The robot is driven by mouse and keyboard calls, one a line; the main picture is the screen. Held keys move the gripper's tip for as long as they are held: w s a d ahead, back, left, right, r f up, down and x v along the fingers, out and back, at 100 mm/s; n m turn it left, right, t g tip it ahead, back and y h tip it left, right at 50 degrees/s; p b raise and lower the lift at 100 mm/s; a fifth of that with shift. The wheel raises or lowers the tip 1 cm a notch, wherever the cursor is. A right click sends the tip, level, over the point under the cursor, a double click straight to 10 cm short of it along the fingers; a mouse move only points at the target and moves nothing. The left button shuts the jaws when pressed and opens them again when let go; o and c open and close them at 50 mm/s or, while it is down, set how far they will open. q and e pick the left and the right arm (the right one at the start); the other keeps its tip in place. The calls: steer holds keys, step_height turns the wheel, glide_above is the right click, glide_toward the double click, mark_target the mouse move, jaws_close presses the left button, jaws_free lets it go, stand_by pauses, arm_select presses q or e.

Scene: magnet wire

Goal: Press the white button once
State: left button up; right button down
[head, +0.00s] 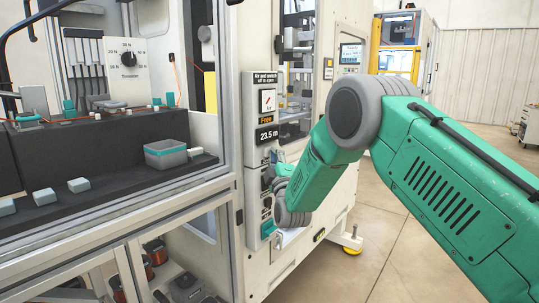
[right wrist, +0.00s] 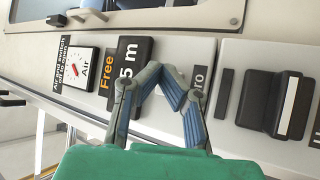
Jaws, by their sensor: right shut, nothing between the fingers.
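The control panel (head: 264,110) stands upright on the machine front, with a white dial, a "Free" label and a "23.5 m" readout (head: 267,135). I cannot tell whether the fingertips touch the panel. My left gripper is not in view.
In the right wrist view, a black switch (right wrist: 262,101) with a white strip sits right of the fingers. Left of the panel, a glass-fronted cabinet holds a grey-teal bin (head: 166,155) and a tension dial (head: 128,58).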

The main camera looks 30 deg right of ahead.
steer(key=shift+w+a, duration=0.1)
stand_by(0.5)
steer(key=shift+s+d+p, duration=0.35)
steer(key=shift+s+p, duration=0.05)
steer(key=shift+s, duration=0.45)
steer(key=s, duration=0.1)
steer(key=s+d+p, duration=0.1)
steer(key=s, duration=0.1)
steer(key=s+d, duration=0.1)
steer(key=shift+s+p, duration=0.35)
stand_by(0.4)
